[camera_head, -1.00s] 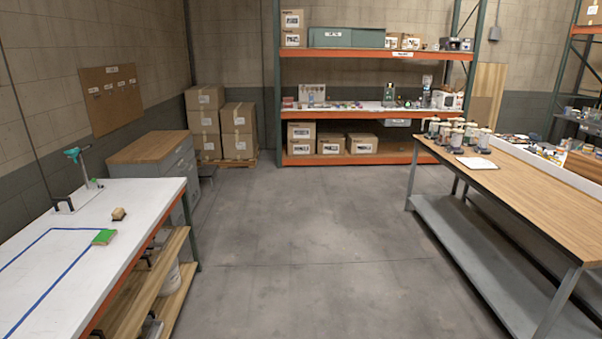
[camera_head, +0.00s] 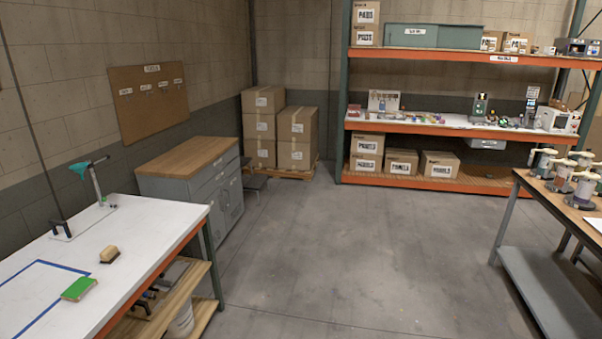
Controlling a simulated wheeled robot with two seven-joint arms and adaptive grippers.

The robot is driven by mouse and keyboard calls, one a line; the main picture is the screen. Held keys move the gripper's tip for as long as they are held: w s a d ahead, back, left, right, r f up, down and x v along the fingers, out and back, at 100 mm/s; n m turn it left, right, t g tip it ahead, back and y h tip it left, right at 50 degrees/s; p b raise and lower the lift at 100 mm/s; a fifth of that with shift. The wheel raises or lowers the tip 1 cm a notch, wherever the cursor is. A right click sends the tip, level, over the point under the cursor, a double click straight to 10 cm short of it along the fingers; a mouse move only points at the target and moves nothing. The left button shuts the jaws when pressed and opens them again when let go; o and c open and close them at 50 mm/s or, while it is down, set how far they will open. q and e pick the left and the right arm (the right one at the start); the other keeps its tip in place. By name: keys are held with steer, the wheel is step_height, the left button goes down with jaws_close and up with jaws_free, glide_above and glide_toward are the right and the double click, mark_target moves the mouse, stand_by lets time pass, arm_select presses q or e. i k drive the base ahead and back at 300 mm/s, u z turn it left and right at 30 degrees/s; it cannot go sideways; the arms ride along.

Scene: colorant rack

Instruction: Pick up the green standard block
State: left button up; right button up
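The green block (camera_head: 79,288) is a flat, bright green piece. It lies on the white top of the left table (camera_head: 140,256), at the edge of a blue tape outline (camera_head: 35,270). Neither of my grippers shows in the head view.
A small tan and dark block (camera_head: 109,254) lies behind the green block, and a teal-handled tool (camera_head: 95,180) stands farther back. A grey cabinet (camera_head: 205,180) stands beyond the table. A wooden-topped bench (camera_head: 527,182) is at the right. The middle floor is clear.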

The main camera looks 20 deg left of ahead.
mark_target(74, 292)
steer(key=u, duration=0.55)
steer(key=i, duration=1.1)
steer(key=u, duration=1.85)
steer(key=i, duration=1)
steer(key=u, duration=0.9)
steer(key=i, duration=0.3)
